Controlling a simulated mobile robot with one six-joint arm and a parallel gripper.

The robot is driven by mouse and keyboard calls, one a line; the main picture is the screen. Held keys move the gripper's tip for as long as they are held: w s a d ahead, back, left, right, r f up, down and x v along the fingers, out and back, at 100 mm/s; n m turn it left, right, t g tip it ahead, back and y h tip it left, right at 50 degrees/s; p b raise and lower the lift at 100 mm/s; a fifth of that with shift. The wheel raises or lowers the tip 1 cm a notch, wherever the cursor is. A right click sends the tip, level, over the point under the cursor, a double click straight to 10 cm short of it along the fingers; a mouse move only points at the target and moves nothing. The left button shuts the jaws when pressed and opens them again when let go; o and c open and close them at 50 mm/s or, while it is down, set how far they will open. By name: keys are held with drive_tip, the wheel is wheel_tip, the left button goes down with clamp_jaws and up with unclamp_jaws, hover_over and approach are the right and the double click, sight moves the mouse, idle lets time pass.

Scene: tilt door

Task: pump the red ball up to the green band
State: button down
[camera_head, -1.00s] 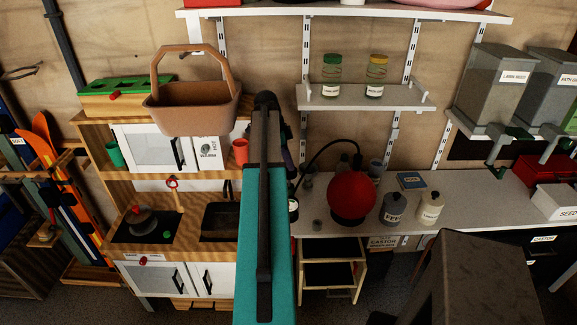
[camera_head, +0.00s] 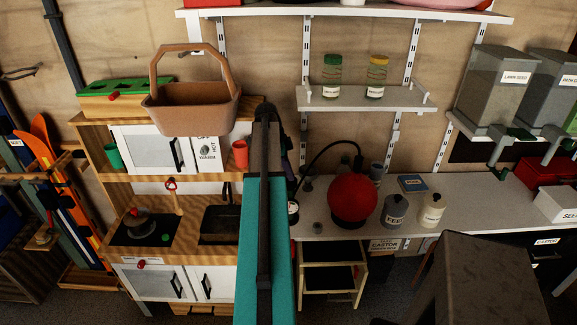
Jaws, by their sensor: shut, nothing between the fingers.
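The red ball (camera_head: 352,199) is round and sits on the grey bench. A black hose (camera_head: 320,155) arches from behind the ball toward the left, where it passes out of sight by my arm. A small round dial (camera_head: 293,208) with a pale face shows just right of my arm. Its markings are too small to read, and I cannot make out a green band. My teal arm reaches forward up the middle and covers what lies behind it. My gripper is hidden at the far end of the arm, and no pump handle can be made out.
A grey bottle (camera_head: 394,211) and a cream bottle (camera_head: 431,211) stand right of the ball, with a blue box (camera_head: 411,183) behind. A play kitchen (camera_head: 185,255) with a brown basket (camera_head: 192,107) is left of my arm. A shelf (camera_head: 365,101) holds two jars above.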

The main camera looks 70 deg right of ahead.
wheel_tip(320, 180, up, 7)
drive_tip(key=p, duration=0.3)
drive_tip(key=shift+f, duration=0.15)
idle(0.6)
drive_tip(key=shift+r+p, duration=0.25)
drive_tip(key=shift+p, duration=0.15)
drive_tip(key=shift+r+p, duration=0.35)
drive_tip(key=shift+r, duration=0.4)
drive_tip(key=shift+r, duration=0.1)
idle(0.5)
wheel_tip(320, 180, up, 7)
drive_tip(key=p, duration=0.3)
idle(0.6)
drive_tip(key=shift+w, duration=0.1)
idle(0.4)
